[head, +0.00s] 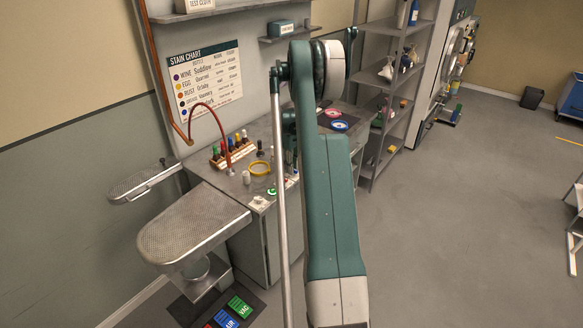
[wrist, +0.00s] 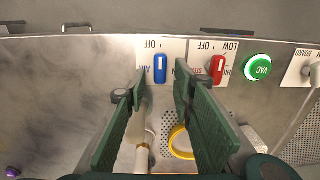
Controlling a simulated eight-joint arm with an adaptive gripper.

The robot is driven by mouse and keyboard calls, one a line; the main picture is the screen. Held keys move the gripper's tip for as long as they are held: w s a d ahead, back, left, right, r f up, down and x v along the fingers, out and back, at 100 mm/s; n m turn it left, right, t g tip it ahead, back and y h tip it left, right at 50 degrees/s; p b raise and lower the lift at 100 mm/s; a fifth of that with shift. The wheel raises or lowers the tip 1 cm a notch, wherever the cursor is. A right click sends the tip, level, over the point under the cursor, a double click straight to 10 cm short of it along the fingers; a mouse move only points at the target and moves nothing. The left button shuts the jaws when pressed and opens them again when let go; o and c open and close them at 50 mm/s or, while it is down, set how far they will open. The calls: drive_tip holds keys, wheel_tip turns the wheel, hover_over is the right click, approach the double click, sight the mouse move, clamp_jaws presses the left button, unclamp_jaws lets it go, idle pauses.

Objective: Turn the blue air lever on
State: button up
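Whether either finger touches the lever, I cannot tell. In the head view my arm covers the gripper, and I cannot make out the lever.
A red lever (wrist: 217,68) sits close to the right of the blue one, then a round green VAC button (wrist: 258,67). A yellow ring (wrist: 181,142) lies on the worktop. In the head view, bottles stand in a wooden rack (head: 232,151); blue AIR (head: 226,319) and green VAC (head: 240,307) pedals lie below.

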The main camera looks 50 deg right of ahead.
drive_tip(key=shift+c, duration=0.7)
clamp_jaws()
drive_tip(key=shift+m+b, duration=0.3)
drive_tip(key=shift+m, duration=0.1)
drive_tip(key=m+b, duration=0.1)
drive_tip(key=m, duration=0.2)
drive_tip(key=shift+d+f+b, duration=0.1)
drive_tip(key=shift+d+b, duration=0.15)
drive_tip(key=shift+b, duration=0.15)
drive_tip(key=m, duration=0.1)
drive_tip(key=m+b, duration=0.1)
drive_tip(key=m, duration=0.1)
drive_tip(key=shift+s+d+m, duration=0.15)
drive_tip(key=shift+d+m, duration=0.1)
drive_tip(key=shift+m, duration=0.15)
drive_tip(key=m, duration=0.2)
drive_tip(key=m+b, duration=0.2)
drive_tip(key=m, duration=0.1)
drive_tip(key=shift+s+d+m, duration=0.2)
drive_tip(key=shift+s+m, duration=0.1)
drive_tip(key=m, duration=0.3)
drive_tip(key=m+b, duration=0.1)
drive_tip(key=shift+s+m, duration=0.3)
drive_tip(key=shift+m, duration=0.1)
